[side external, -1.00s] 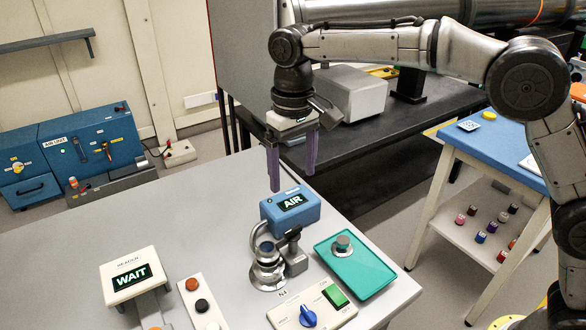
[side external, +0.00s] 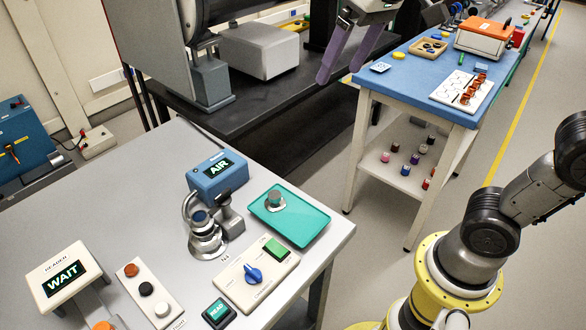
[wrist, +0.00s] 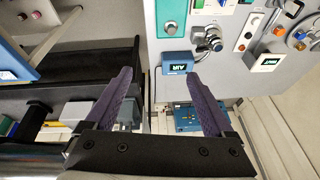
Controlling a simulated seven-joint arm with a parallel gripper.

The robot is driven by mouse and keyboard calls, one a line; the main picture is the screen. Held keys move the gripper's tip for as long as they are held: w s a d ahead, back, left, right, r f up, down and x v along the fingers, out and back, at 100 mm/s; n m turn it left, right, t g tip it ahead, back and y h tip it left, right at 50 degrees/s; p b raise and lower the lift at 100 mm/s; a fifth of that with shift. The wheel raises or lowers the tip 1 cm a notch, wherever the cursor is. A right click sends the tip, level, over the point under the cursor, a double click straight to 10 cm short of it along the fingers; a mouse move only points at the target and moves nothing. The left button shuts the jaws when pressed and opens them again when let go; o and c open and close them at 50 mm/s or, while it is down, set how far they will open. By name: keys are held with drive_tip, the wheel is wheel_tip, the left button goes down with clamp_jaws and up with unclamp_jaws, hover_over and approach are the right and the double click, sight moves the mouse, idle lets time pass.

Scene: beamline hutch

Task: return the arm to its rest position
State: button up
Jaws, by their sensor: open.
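My gripper (side external: 339,74) is at the top of the side view, its two purple fingers spread apart and pointing down. It hangs high, in front of the black bench and left of the blue table. In the wrist view the gripper (wrist: 158,75) is open, with nothing between the fingers. The grey worktable (side external: 130,215) lies well below and away from it. The upper part of my arm is out of the side view; its yellow-ringed base shows at lower right.
The grey worktable carries a blue AIR box (side external: 217,176), a metal fixture (side external: 205,240), a green tray (side external: 312,224) with a small knobbed piece (side external: 275,201), and a WAIT reader (side external: 64,277). The blue table (side external: 410,83) holds several items. A black bench (side external: 285,110) stands behind.

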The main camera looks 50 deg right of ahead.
drive_tip(key=s+d+f+n+t, duration=0.1)
drive_tip(key=s+d+f, duration=0.2)
drive_tip(key=s+f, duration=0.9)
drive_tip(key=shift+s+d+t+h, duration=0.3)
drive_tip(key=shift+s+d, duration=0.1)
drive_tip(key=shift+s, duration=0.15)
